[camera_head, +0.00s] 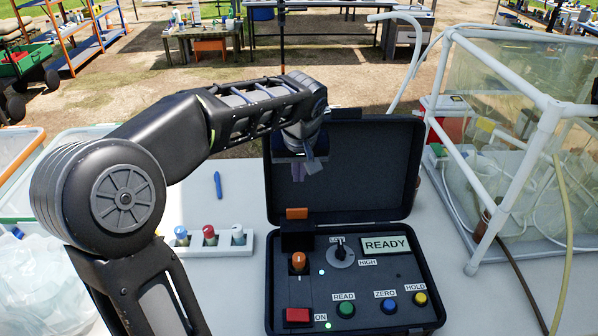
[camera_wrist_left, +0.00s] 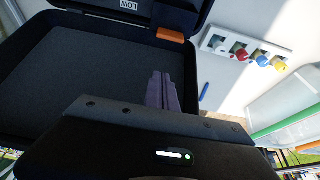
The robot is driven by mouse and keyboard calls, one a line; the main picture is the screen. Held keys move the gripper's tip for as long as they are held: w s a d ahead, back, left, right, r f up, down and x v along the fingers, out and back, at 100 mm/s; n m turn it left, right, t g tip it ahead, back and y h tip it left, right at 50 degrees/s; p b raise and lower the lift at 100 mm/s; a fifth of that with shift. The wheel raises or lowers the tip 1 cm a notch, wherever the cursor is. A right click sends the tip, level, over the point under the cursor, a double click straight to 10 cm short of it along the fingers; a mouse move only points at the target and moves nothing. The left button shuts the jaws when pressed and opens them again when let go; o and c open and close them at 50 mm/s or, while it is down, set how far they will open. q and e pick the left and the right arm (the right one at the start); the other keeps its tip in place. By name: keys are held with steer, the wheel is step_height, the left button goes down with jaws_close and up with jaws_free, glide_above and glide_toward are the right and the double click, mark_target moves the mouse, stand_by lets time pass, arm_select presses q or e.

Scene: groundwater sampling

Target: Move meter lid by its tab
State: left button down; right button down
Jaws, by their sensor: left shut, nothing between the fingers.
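The black meter case (camera_head: 388,281) lies open on the table, with its lid (camera_head: 385,165) standing up at the back. The lid's dark inner face also shows in the left wrist view (camera_wrist_left: 70,75). An orange tab (camera_head: 297,213) sits low in front of the lid's left part, on top of a small black block; it also shows in the left wrist view (camera_wrist_left: 170,35). My left gripper (camera_head: 311,163) is shut and empty in front of the lid's upper left, above the tab and apart from it. Its closed fingers (camera_wrist_left: 162,90) show in the wrist view. My right gripper is out of view.
The panel holds an orange knob (camera_head: 298,261), a dial, several buttons and a READY display (camera_head: 386,245). A white rack (camera_head: 205,243) of coloured caps and a blue pen (camera_head: 218,184) lie left of the case. A white-framed tank (camera_head: 530,130) stands close on the right.

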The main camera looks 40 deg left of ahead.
mark_target(297, 230)
arm_select(q)
step_height(297, 230, down, 7)
steer(key=s+p, duration=0.1)
steer(key=shift+d+p, duration=0.3)
steer(key=shift+d, duration=0.1)
steer(key=shift+f, duration=0.15)
